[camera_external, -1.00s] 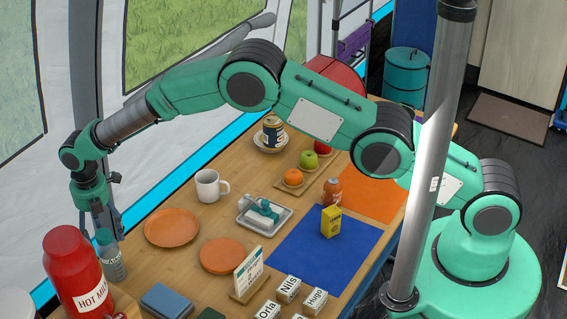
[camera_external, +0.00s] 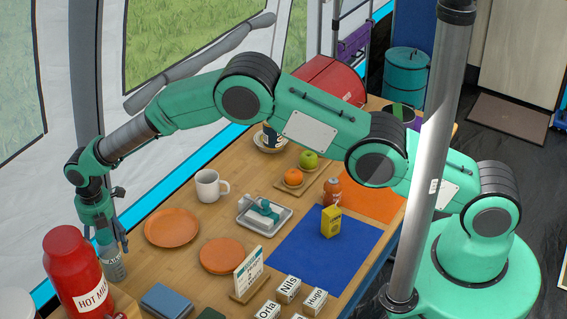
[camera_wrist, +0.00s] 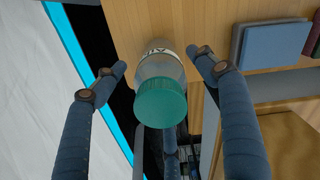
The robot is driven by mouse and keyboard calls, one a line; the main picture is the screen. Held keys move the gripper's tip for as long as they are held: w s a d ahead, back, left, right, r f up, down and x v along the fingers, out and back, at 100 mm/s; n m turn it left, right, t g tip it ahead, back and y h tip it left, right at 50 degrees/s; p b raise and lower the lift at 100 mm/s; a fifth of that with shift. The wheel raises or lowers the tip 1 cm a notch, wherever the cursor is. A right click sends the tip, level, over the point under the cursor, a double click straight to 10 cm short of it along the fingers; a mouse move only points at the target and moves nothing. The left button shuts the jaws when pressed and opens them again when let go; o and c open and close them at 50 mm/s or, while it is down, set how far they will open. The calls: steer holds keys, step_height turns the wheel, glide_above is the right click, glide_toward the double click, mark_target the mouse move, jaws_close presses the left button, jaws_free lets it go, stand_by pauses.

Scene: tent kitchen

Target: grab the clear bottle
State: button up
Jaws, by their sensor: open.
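In the wrist view the bottle (camera_wrist: 160,66) shows a teal cap (camera_wrist: 161,102) and a light label with dark letters. My gripper (camera_external: 110,243) is open above and around the bottle's top.
A large red flask (camera_external: 73,268) stands close by on a wooden box. An orange plate (camera_external: 171,228), a white mug (camera_external: 209,186) and a dark blue box (camera_external: 166,301) are to the right. The tent wall (camera_wrist: 55,110) is close on the left.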

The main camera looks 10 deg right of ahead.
steer(key=shift+f, duration=1.2)
steer(key=c, duration=1.3)
